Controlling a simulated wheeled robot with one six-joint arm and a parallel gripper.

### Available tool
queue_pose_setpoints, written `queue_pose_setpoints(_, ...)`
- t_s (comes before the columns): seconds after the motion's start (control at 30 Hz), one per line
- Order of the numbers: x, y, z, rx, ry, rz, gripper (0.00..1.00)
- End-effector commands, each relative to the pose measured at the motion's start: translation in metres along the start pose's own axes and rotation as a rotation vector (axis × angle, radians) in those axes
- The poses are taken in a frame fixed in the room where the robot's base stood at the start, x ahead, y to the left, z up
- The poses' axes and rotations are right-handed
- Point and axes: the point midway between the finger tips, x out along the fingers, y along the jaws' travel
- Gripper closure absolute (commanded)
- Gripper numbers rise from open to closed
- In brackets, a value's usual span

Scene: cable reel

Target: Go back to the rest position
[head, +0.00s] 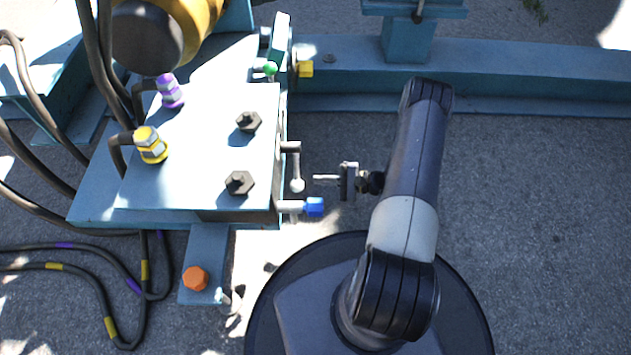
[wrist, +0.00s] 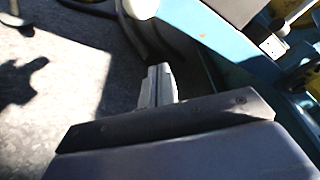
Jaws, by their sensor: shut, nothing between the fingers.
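My gripper (head: 328,179) is in the middle of the head view, at the end of my arm, pointing left. Its fingers are together with nothing between them. It is a little to the right of a lever with a pale round knob (head: 297,185) on the side of the blue machine (head: 205,110), with a small gap seen from above. In the wrist view the closed fingers (wrist: 160,82) show over shaded ground, beside blue metalwork.
A blue-capped fitting (head: 314,206) sticks out just below the lever. Yellow (head: 305,69) and green (head: 270,68) fittings sit higher up. A blue beam (head: 500,75) runs across the back. Black cables (head: 95,275) lie at left. Bare ground (head: 540,220) is open at right.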

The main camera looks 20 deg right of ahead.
Motion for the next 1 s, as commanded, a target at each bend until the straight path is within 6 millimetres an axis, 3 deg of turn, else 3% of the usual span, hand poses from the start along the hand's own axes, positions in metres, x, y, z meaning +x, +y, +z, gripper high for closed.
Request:
queue_pose_setpoints(0.1, -0.030, -0.006, 0.004, 0.000, 0.006, -0.005, 1.00)
queue_pose_setpoints(0.4, -0.076, -0.003, 0.003, 0.000, 0.003, -0.003, 1.00)
queue_pose_setpoints(0.63, -0.085, -0.002, 0.003, 0.000, 0.001, -0.001, 1.00)
queue_pose_setpoints(1.0, -0.080, -0.001, 0.002, 0.000, -0.001, 0.001, 1.00)
